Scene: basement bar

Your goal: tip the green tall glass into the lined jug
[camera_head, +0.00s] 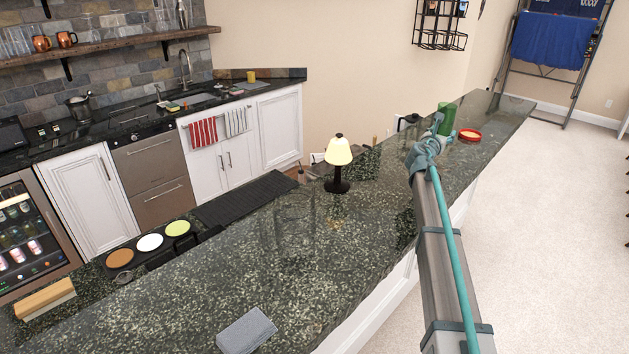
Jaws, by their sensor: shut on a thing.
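A green tall glass (447,117) is at the far part of the bar counter, upright or nearly so. My gripper (438,127) is shut on it; the arm hides part of the contact. I cannot tell whether the glass touches the counter or is held above it. I cannot make out the lined jug for sure. A faint clear shape (294,222) shows on the middle of the counter and may be a glass vessel or a reflection. A dark, handle-like outline (408,121) shows just left of my gripper, too small to identify.
A red round dish (470,135) lies right of the green glass. A small lit lamp (338,165) stands on the counter's left edge. A grey block (246,331) lies at the near end. The speckled bar counter (350,245) is mostly clear between them.

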